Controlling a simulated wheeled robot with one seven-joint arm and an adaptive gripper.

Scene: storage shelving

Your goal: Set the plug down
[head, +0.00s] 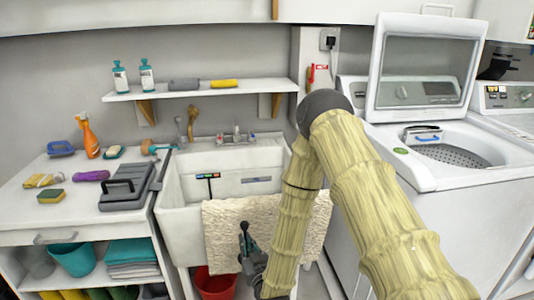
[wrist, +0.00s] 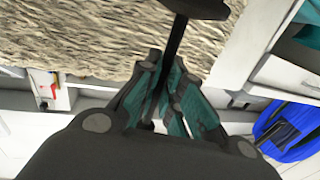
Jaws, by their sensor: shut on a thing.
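My gripper (head: 250,256) hangs low in front of the cream towel (head: 275,222) draped over the sink's front edge. In the wrist view its teal-padded fingers (wrist: 172,92) are closed around the thin dark stem of the plug (wrist: 175,38). The plug's wider dark end (wrist: 195,6) is partly cut off by the top of the frame. In the head view the plug shows as a small dark piece (head: 244,228) above the fingers, against the towel. I cannot tell whether it touches the towel.
The white sink (head: 180,185) stands behind the towel. A red bucket (head: 215,284) is below it. The left counter (head: 85,215) holds a grey case (head: 128,188), a spray bottle (head: 87,137) and sponges. An open washer (head: 440,150) stands on the right.

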